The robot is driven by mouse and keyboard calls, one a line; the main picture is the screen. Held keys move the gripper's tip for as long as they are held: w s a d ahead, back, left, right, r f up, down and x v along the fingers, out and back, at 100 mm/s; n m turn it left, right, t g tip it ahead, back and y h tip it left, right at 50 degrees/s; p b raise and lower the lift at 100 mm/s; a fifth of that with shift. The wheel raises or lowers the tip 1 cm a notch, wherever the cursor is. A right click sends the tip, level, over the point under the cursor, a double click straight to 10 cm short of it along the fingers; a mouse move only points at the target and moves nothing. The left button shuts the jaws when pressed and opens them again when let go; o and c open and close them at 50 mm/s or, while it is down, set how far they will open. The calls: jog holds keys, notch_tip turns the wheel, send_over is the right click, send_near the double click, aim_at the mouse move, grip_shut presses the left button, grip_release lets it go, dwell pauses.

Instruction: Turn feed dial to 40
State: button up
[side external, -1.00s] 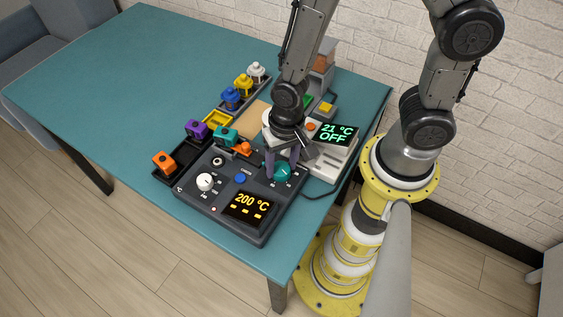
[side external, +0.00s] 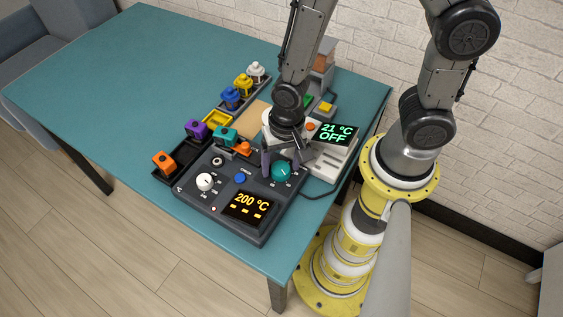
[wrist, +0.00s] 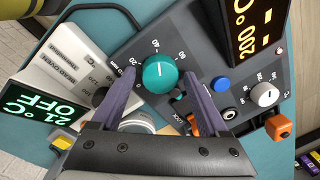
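The teal dial (wrist: 159,72) sits on the dark control box (side external: 226,212). Its white pointer line points up in the wrist view, toward the numbered scale; I cannot surely read which number it meets. The dial also shows in the side view (side external: 281,172). My gripper (wrist: 159,77) is open, with one purple finger on each side of the dial and a visible gap to it. The gripper (side external: 284,168) appears just above the dial in the side view.
The box also has a white knob (side external: 205,181), a blue button (side external: 240,178) and a display (side external: 247,208) reading 200 °C. A white unit (side external: 325,160) showing 21 °C OFF stands close behind. Coloured knobbed blocks line the trays; the table's left is clear.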

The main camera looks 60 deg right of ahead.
aim_at(286, 166)
jog(key=shift+o, duration=0.4)
notch_tip(286, 166, up, 14)
jog(key=shift+s+d, duration=0.35)
jog(key=shift+d, duration=0.05)
jog(key=shift+d+f, duration=0.1)
jog(key=d+r+t, duration=0.3)
jog(key=d+r, duration=0.3)
jog(key=r, duration=0.3)
jog(key=s+d+r+n+t, duration=0.2)
jog(key=s+d+r+n, duration=0.1)
jog(key=s+n, duration=0.3)
jog(key=shift+s+d+n+h, duration=0.15)
jog(key=shift+d+n+h, duration=0.25)
jog(key=shift+n, duration=0.7)
